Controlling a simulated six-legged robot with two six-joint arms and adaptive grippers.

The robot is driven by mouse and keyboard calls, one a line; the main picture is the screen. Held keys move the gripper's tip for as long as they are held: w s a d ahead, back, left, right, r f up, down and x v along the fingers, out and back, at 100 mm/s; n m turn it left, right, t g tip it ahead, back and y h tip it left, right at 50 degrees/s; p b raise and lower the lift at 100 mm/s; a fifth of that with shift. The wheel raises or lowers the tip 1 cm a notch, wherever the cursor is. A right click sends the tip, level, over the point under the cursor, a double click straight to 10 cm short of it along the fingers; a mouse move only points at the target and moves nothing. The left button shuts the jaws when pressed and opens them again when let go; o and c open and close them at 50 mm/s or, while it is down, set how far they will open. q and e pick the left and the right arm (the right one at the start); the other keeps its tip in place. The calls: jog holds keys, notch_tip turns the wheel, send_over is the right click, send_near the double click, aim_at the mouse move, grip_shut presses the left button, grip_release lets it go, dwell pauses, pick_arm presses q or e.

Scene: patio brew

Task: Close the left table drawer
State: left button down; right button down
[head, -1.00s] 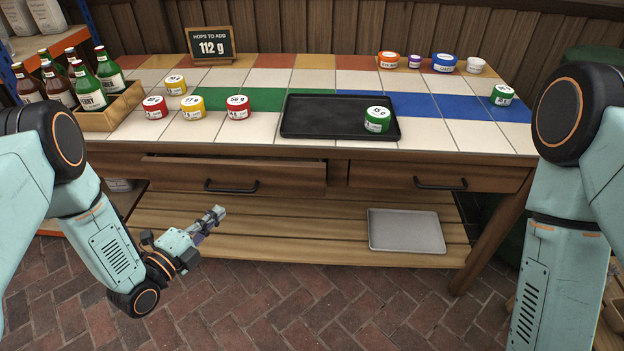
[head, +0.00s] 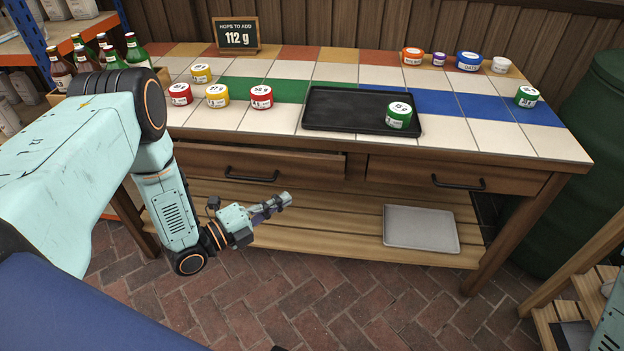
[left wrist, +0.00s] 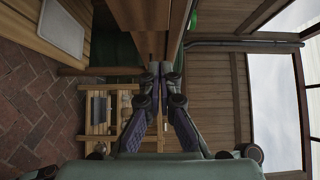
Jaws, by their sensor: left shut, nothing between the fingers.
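The left table drawer (head: 310,165) stands a little open in the head view. Its front juts out past the closed right drawer (head: 400,173), and a dark gap shows along its top edge. Its black bar handle (head: 250,177) faces me. My left gripper (head: 287,199) is shut and empty, in front of and below the drawer front, right of the handle in the picture. Its closed fingers show in the left wrist view (left wrist: 160,70), pointing along the table front; contact with the drawer cannot be told. My right gripper is out of view.
A grey tray (head: 421,228) lies on the lower shelf. A slatted wooden stand (head: 560,290) is at the right. The brick floor in front is open.

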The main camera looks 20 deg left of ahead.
pick_arm(q)
jog(key=b, duration=0.3)
send_near(328, 165)
jog(key=w+d, duration=0.1)
jog(key=d, duration=0.3)
jog(key=w, duration=0.1)
jog(key=w+b, duration=0.1)
jog(key=shift+w+a+f, duration=0.1)
jog(key=shift+w+a, duration=0.1)
jog(key=shift+w, duration=0.15)
jog(key=shift+w+a, duration=0.2)
jog(key=shift+w, duration=0.45)
